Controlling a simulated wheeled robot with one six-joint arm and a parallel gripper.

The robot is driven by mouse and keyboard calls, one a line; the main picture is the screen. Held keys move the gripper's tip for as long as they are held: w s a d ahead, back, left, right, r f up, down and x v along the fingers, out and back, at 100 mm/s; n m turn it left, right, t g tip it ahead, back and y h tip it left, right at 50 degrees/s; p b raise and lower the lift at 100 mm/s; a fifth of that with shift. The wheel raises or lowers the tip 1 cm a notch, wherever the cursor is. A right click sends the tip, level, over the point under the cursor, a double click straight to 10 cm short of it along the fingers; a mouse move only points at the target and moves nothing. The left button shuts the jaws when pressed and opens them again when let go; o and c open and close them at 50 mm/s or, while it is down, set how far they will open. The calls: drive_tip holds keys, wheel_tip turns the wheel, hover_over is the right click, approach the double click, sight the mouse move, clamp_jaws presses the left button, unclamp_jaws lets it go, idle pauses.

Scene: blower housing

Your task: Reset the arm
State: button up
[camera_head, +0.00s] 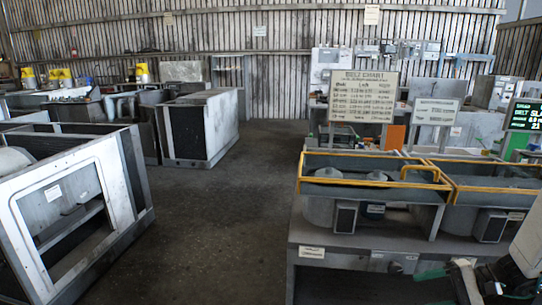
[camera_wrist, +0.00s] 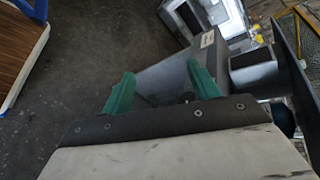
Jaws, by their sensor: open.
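My gripper (camera_wrist: 162,86) shows in the wrist view with its two green fingers spread apart and nothing between them. Beyond the fingers are the grey bench and the dark floor. In the head view, part of my arm and gripper is at the lower right corner, in front of the right end of the grey bench (camera_head: 345,247). The gripper is cut off by the frame edge there. I see no object held.
Yellow-railed blower housings (camera_head: 330,212) stand on the bench. A belt chart sign (camera_head: 363,97) and a smaller sign (camera_head: 436,111) rise behind them. An open-framed cabinet (camera_head: 128,175) stands at left, another cabinet (camera_head: 180,133) farther back. The floor aisle (camera_head: 225,225) between is clear.

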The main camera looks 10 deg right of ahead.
drive_tip(key=s+a+r+n+g+h, duration=0.1)
drive_tip(key=s+a+r+n+h, duration=0.3)
drive_tip(key=r, duration=0.7)
drive_tip(key=s+a+r+n+g+h, duration=0.1)
drive_tip(key=s+a+r+n+h, duration=0.4)
drive_tip(key=s+a+r+h, duration=0.3)
drive_tip(key=s+a+r, duration=0.3)
drive_tip(key=s+a, duration=0.1)
drive_tip(key=a, duration=0.2)
drive_tip(key=shift+a+r+g, duration=0.2)
drive_tip(key=shift+a+g, duration=0.2)
drive_tip(key=shift+s, duration=0.1)
